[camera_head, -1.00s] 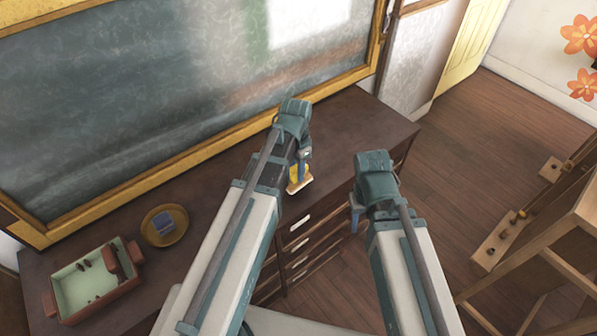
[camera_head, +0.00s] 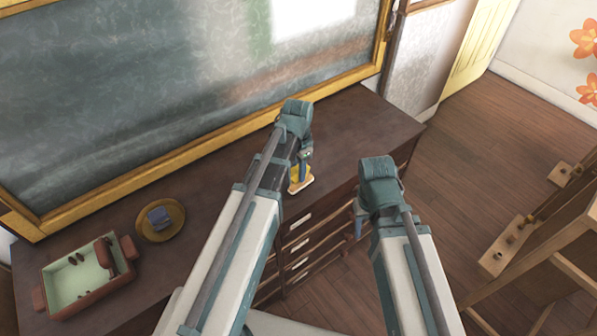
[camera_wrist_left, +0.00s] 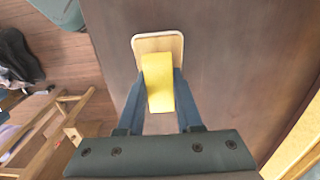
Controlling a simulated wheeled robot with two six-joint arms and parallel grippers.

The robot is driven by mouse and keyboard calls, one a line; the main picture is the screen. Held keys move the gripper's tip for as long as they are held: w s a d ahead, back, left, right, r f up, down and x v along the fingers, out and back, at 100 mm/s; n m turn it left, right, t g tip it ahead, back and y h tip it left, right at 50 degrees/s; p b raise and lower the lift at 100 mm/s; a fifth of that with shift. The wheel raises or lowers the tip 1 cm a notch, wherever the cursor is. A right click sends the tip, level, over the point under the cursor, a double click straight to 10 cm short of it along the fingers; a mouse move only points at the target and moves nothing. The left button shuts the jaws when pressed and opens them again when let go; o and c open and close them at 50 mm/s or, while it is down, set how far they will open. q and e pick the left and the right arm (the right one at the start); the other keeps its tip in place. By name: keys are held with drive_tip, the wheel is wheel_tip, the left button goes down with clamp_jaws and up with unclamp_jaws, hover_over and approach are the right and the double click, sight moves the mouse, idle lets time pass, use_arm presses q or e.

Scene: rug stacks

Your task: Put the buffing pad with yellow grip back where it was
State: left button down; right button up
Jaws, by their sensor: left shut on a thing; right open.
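The buffing pad with yellow grip (camera_head: 301,183) is at the front edge of the dark cabinet top, below my left gripper (camera_head: 303,169). In the left wrist view the pad's pale wooden base (camera_wrist_left: 150,43) and its yellow grip (camera_wrist_left: 158,85) show clearly. My left gripper (camera_wrist_left: 160,90) is shut on the yellow grip, one blue finger on each side. Whether the pad touches the cabinet top is hard to tell. My right gripper (camera_head: 359,218) is open and empty, in front of the cabinet's right end; its fingers are partly hidden.
The dark cabinet top (camera_head: 345,130) is bare around the pad. A round yellow-brown dish (camera_head: 149,233) holds a blue object (camera_head: 160,217). A red-brown tray (camera_head: 85,304) with a pale green inside stands at the left. A framed board (camera_head: 180,80) stands behind. A wooden easel (camera_head: 560,225) is at right.

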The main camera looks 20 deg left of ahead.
use_arm(q)
drive_tip(key=c, duration=0.6)
unclamp_jaws()
drive_tip(key=shift+f, duration=0.1)
wheel_tip(320, 180, up, 12)
drive_tip(key=p, duration=1.2)
drive_tip(key=s+d+n, duration=0.1)
drive_tip(key=s+d, duration=0.2)
drive_tip(key=s, duration=0.1)
drive_tip(key=s+d+n, duration=0.1)
drive_tip(key=s+d, duration=0.3)
drive_tip(key=s, duration=0.1)
drive_tip(key=s+d+n+y, duration=0.1)
drive_tip(key=s+d, duration=0.2)
drive_tip(key=s, duration=0.2)
drive_tip(key=shift+s+d+r+n, duration=0.15)
drive_tip(key=shift+d+r+n, duration=0.1)
drive_tip(key=shift+n, duration=0.15)
